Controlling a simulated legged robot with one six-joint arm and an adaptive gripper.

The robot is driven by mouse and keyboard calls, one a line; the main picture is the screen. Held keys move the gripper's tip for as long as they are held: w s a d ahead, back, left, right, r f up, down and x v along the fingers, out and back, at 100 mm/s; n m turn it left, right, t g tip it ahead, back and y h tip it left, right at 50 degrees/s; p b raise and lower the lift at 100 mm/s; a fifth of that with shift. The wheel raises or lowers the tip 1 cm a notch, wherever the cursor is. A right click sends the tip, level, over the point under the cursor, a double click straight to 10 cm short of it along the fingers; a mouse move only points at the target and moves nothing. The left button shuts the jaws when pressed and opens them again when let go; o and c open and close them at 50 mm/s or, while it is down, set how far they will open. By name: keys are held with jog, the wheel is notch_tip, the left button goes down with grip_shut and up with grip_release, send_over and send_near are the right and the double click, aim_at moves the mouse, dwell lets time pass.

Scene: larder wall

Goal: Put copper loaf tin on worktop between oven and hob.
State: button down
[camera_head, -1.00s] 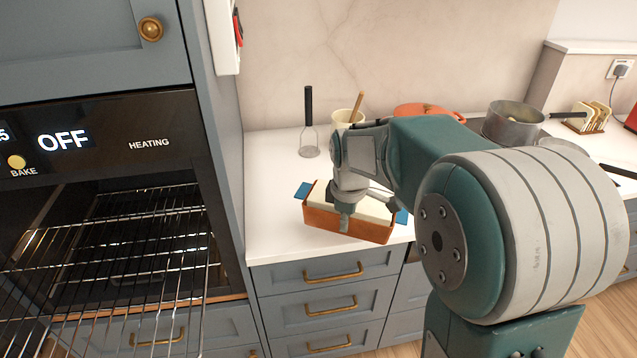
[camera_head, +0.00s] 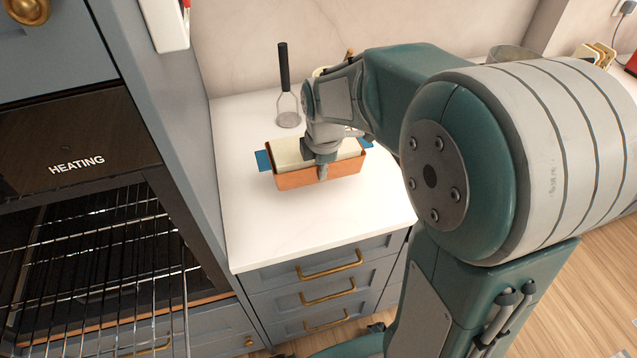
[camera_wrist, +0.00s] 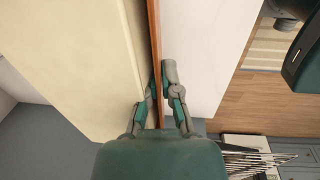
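The hob is not clearly in view.
The oven (camera_head: 75,215) is at left with wire racks extended. The worktop's front part is clear, above drawers (camera_head: 330,270).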

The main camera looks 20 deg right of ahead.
jog(key=shift+a+f, duration=0.25)
jog(key=shift+f, duration=0.7)
jog(key=shift+d+f, duration=0.15)
jog(key=shift+f, duration=1.7)
jog(key=shift+f, duration=0.15)
jog(key=c, duration=0.8)
grip_release()
